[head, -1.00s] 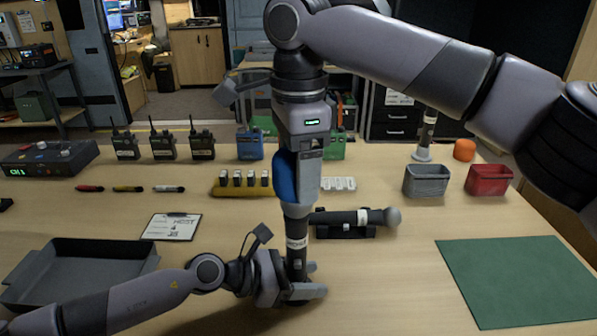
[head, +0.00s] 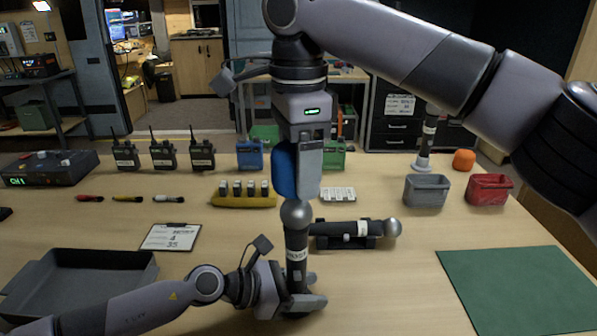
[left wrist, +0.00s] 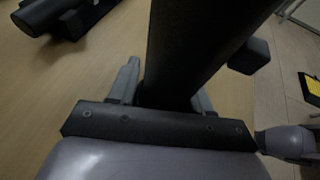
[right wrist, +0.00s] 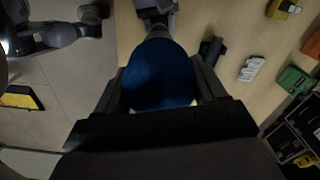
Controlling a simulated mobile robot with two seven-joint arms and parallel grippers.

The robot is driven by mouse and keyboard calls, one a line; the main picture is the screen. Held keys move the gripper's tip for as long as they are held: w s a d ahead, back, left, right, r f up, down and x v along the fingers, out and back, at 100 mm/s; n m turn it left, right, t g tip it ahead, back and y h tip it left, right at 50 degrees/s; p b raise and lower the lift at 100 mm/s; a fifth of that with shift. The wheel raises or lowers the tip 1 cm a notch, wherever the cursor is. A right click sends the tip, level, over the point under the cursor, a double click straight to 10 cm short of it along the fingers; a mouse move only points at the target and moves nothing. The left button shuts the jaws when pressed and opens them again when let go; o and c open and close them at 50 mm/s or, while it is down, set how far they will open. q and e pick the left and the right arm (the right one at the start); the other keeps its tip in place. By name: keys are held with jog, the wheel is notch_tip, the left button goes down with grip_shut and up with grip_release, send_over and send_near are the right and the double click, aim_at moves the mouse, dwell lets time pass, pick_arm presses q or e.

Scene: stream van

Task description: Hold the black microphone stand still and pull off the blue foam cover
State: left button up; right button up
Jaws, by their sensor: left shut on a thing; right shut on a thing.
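The black microphone stand (head: 296,252) is upright near the table's front, with a white label band and a bare grey ball head on top. My left gripper (head: 308,302) is shut around its lower part; its dark shaft fills the left wrist view (left wrist: 190,45). My right gripper (head: 303,192) points down above the ball head, shut on the blue foam cover (head: 284,170). The cover sits just above the ball head. In the right wrist view the blue foam (right wrist: 160,78) is between the fingers. Whether foam and head still touch is hard to tell.
Another microphone lies in a black cradle (head: 342,242) just right of the stand. A dark tray (head: 100,258) is at left, a green mat (head: 515,285) at right. Grey (head: 426,191) and red (head: 489,191) bins and an orange foam piece (head: 464,159) stand behind the mat.

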pick_arm(q)
jog(key=shift+s+a+f, duration=0.15)
jog(key=shift+f, duration=0.4)
pick_arm(e)
jog(key=shift+r, duration=0.3)
pick_arm(q)
jog(key=o, duration=1.2)
jog(key=shift+r, duration=0.1)
